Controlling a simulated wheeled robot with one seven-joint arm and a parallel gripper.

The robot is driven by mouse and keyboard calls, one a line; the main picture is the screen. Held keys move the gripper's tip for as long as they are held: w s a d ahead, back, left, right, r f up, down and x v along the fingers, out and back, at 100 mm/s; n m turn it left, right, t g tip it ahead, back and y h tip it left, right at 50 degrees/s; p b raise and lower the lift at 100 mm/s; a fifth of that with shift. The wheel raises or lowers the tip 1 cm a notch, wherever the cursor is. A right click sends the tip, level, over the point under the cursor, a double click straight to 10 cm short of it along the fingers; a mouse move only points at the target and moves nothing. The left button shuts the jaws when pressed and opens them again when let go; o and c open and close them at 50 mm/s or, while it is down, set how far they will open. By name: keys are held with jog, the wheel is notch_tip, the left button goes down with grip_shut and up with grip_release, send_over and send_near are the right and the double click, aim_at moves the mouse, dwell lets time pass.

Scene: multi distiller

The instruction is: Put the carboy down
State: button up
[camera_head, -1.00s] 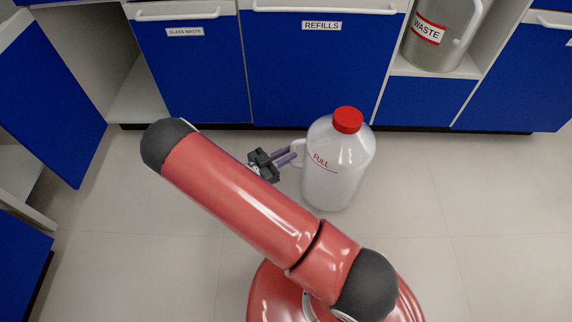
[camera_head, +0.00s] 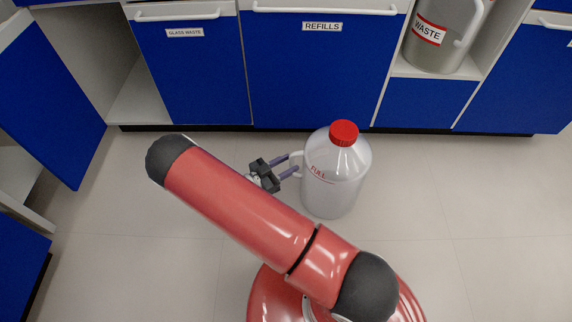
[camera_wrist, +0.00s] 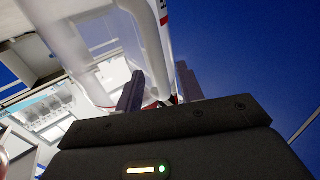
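The carboy (camera_head: 336,180) is a translucent white jug with a red cap (camera_head: 343,133) and a red "FULL" mark. It is upright and appears to stand on the floor in front of the blue cabinets. My gripper (camera_head: 293,163) is at the handle on its left side. The two purple-grey fingers are spread apart, with the handle between or just in front of their tips. In the wrist view the fingers (camera_wrist: 158,88) also stand apart, with the pale carboy body (camera_wrist: 85,50) close beyond them. The carboy's underside is hidden.
A blue cabinet door labelled "REFILLS" (camera_head: 320,75) is behind the carboy, with a "GLASS WASTE" door (camera_head: 190,75) to its left. A "WASTE" jug (camera_head: 440,45) stands in an open niche at upper right. An open cabinet is at left. The floor to the right (camera_head: 440,190) is clear.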

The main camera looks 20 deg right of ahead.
jog(key=v, duration=1.1)
jog(key=w+a+r+n+t+y, duration=0.2)
jog(key=w+a+r+t+y, duration=0.15)
jog(key=w+r+y, duration=0.75)
jog(key=w+r+n+t+y, duration=0.1)
jog(key=w+r+n+y, duration=0.15)
jog(key=r, duration=0.65)
jog(key=w+r+n+t+y, duration=0.15)
jog(key=r+y, duration=0.25)
jog(key=r, duration=0.5)
jog(key=s+d+r+n+g+y, duration=0.1)
jog(key=s+d+r+n+y, duration=0.15)
jog(key=s+r, duration=0.4)
jog(key=s+d+r+n+g+y, duration=0.1)
jog(key=s+d+r+n+g, duration=0.2)
jog(key=s, duration=0.6)
jog(key=s+d+f+n+g+h, duration=0.1)
jog(key=s+d, duration=0.3)
jog(key=s, duration=0.5)
jog(key=s+d+n+g+h, duration=0.1)
jog(key=s+d, duration=0.3)
jog(key=s, duration=0.5)
jog(key=shift+d+f+n+h, duration=0.4)
jog(key=shift+n+h, duration=0.05)
jog(key=shift+h, duration=0.45)
